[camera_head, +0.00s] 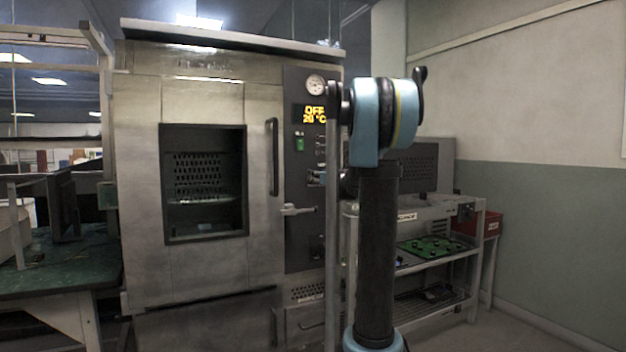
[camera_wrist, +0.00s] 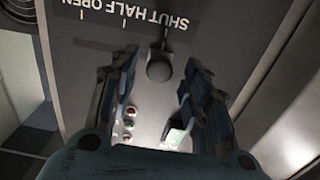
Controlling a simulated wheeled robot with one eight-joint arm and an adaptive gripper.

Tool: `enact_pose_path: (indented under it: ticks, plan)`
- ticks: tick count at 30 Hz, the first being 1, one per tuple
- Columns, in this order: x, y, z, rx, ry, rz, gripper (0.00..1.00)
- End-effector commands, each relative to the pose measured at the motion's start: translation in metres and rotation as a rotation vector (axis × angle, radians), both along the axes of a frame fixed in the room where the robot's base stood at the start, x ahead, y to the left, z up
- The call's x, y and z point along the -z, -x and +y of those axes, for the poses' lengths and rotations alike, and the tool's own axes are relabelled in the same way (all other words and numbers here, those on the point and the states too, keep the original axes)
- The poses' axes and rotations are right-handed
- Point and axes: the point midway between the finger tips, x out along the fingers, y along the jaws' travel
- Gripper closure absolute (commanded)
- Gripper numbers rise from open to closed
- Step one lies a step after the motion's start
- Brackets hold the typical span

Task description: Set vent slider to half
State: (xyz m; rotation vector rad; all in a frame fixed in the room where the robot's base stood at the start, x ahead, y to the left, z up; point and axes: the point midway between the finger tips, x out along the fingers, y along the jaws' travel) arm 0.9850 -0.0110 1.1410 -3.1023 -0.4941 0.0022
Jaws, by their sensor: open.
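The vent slider's dark round knob (camera_wrist: 160,67) shows in the wrist view, on a short stem on the grey panel. Upside-down white lettering (camera_wrist: 130,22) beside it reads SHUT, HALF, OPEN, with SHUT at the right and OPEN at the left. The knob lies below the SHUT word, to the right of HALF. My gripper (camera_wrist: 161,72) is open, with one finger on each side of the knob and visible gaps to both. In the head view my arm covers part of the control panel (camera_head: 300,235), and I cannot make out the slider there.
The oven (camera_head: 145,200) has a windowed door with a long handle (camera_head: 273,157) left of the panel. Its display (camera_head: 313,114) reads OFF, 20 °C. Small buttons (camera_wrist: 128,122) show between my fingers. A rack (camera_head: 440,256) stands at right, a green-topped bench (camera_head: 75,262) at left.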

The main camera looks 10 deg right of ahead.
Motion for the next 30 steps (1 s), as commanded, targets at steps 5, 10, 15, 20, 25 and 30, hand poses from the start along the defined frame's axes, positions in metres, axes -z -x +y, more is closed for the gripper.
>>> enact_pose_path:
  ticks: [5,10,15,20,25,30]
  plan:
    - [0.000,-0.018,0.006,0.000,0.000,0.000,0.57]
    - [0.000,-0.025,0.008,0.000,0.000,0.000,0.57]
    - [0.000,-0.026,0.008,0.000,0.000,0.000,0.57]
    - [0.000,-0.026,0.008,0.000,0.000,0.000,0.66]
    - [0.000,-0.025,0.008,0.000,0.000,0.000,1.00]
    - [0.000,-0.026,0.009,-0.001,0.000,0.000,1.00]
